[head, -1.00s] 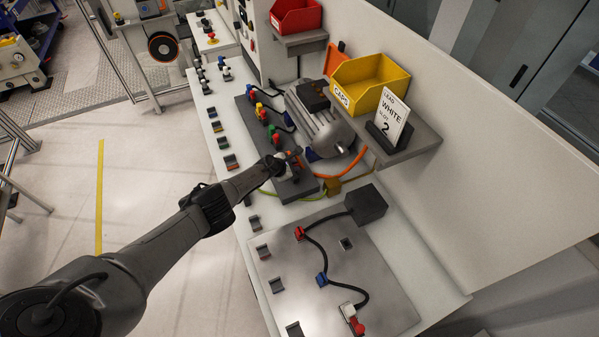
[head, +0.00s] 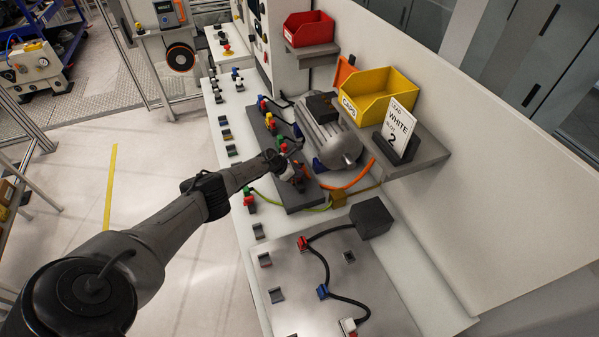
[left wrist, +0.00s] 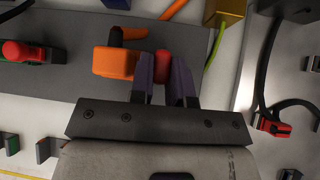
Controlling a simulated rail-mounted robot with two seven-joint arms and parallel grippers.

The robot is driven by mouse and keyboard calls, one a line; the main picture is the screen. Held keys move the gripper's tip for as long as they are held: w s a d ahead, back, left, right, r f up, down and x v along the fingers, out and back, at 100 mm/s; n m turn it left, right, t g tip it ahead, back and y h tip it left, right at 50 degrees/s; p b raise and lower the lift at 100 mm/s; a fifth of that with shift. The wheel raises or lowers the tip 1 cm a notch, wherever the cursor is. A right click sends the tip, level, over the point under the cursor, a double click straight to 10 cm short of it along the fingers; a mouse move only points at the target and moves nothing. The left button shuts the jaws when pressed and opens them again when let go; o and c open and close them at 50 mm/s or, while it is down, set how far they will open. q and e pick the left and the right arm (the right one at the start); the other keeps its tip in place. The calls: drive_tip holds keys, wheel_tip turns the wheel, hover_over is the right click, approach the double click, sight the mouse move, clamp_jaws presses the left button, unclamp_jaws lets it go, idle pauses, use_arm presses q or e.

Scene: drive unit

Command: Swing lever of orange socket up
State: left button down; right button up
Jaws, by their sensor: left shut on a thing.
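The orange socket (left wrist: 113,62) lies on the dark grey strip in the left wrist view, with a dark round end and an orange bar beside it. In the head view, orange (head: 304,172) shows just past my left gripper (head: 292,166). In the left wrist view, my left gripper (left wrist: 163,82) has its two purple fingers shut on a red handle (left wrist: 161,64) right beside the orange socket. The handle's lower part is hidden between the fingers. How the handle joins the socket cannot be made out. My right gripper is out of view.
A grey motor (head: 332,140) stands behind the strip. A yellow bin (head: 375,98) and a lead card (head: 399,128) sit on a shelf above right. A metal plate (head: 345,285) with a black cable lies nearer. A green-and-red connector (head: 249,199) sits by my forearm.

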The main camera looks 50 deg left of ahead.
use_arm(q)
drive_tip(key=shift+s+f, duration=0.1)
drive_tip(key=c, duration=1.1)
unclamp_jaws()
drive_tip(key=shift+p+v, duration=2.75)
drive_tip(key=shift+v, duration=4.15)
